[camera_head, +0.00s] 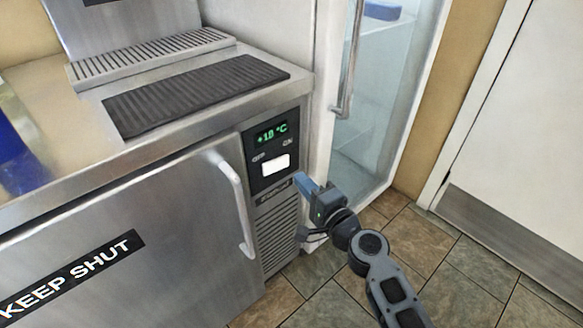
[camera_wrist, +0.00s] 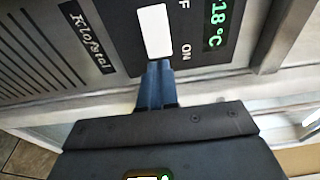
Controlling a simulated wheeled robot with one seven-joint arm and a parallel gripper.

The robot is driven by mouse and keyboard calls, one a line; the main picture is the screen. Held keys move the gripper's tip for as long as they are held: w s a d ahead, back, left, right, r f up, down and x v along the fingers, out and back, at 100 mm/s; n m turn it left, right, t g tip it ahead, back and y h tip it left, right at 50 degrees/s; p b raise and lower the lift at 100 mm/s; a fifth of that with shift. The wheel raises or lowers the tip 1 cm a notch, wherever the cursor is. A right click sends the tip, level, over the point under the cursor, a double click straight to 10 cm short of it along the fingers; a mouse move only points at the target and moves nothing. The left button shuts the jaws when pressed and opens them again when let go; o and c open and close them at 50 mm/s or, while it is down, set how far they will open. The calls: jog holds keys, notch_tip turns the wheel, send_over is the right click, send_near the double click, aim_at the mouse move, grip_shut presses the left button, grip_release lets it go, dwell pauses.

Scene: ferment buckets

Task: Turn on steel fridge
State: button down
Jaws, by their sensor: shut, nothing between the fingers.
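The steel fridge (camera_head: 150,235) is a low counter unit with a "KEEP SHUT" label and a shut door. Its black control panel (camera_head: 270,150) has a lit green temperature display (camera_head: 271,133) and a white rocker switch (camera_head: 275,165) between OFF and ON marks. My gripper (camera_head: 302,182) is shut and empty, just right of the panel. The display also shows partly in the wrist view (camera_wrist: 216,28).
The fridge's vertical door handle (camera_head: 236,203) stands out left of the panel. A tall glass-door cabinet (camera_head: 375,110) with a long metal handle (camera_head: 348,60) stands close on the right. A black ribbed mat (camera_head: 195,93) lies on the counter. Tiled floor (camera_head: 415,240) is clear at the front right.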

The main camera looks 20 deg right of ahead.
aim_at(284, 162)
jog(key=shift+w+a, duration=0.25)
jog(key=shift+w, duration=1.1)
jog(key=shift+w+a, duration=0.2)
jog(key=shift+w, duration=1.15)
